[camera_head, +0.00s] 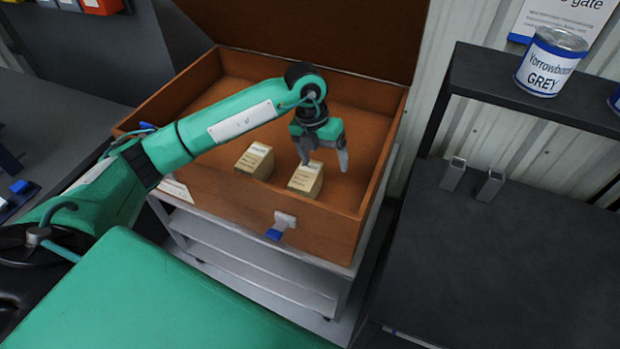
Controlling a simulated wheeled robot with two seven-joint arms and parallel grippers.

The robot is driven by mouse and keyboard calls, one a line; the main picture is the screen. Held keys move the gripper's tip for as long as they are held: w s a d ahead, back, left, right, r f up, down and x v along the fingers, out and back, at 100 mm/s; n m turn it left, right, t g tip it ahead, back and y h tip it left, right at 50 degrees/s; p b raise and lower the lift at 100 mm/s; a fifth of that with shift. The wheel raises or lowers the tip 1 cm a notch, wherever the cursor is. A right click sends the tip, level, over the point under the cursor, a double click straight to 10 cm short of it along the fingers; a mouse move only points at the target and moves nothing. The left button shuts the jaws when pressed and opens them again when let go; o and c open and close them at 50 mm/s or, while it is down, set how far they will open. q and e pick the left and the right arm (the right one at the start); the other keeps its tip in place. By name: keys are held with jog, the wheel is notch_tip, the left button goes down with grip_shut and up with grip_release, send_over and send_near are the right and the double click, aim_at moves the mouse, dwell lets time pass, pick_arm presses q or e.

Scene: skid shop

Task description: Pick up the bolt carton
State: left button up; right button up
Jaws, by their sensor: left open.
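Two small tan cartons stand inside an open brown wooden chest. One carton (305,180) is on the right near the front wall, and the other carton (254,162) is to its left. Their labels are too small to read, so I cannot tell which is the bolt carton. My left gripper (325,166) is open and points down into the chest at the right carton. One finger overlaps the top of that carton in the picture; the other is to its right. I cannot tell whether they touch. My right gripper is out of view.
The chest's front wall (230,205) and raised lid (310,25) bound the space around my left arm. The chest stands on a grey metal cart (255,268). A paint can (551,62) stands on a dark shelf at the right, above a dark bench (500,260).

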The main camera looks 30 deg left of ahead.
aim_at(306, 173)
pick_arm(q)
jog(key=w+a+r+n+y, duration=0.1)
jog(key=w+a+y, duration=0.15)
jog(key=a, duration=0.35)
jog(key=f, duration=0.2)
jog(key=f+p, duration=0.1)
jog(key=f, duration=0.2)
jog(key=s+f, duration=0.1)
jog(key=f, duration=0.1)
jog(key=shift+d+f+p, duration=0.2)
jog(key=shift+f+p, duration=0.2)
jog(key=shift+s+d+f+p, duration=0.1)
jog(key=shift+f+p, duration=0.25)
jog(key=shift+f, duration=0.15)
notch_tip(306, 173, down, 4)
jog(key=shift+d+r+p, duration=0.15)
jog(key=shift+r+p, duration=0.05)
jog(key=shift+p, duration=0.55)
jog(key=shift+f, duration=0.5)
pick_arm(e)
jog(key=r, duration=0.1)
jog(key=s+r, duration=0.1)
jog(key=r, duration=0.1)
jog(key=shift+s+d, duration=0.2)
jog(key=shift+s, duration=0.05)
pick_arm(q)
jog(key=shift+c, duration=0.2)
jog(key=shift+r, duration=0.1)
jog(key=c, duration=1.3)
jog(key=shift+c, duration=0.2)
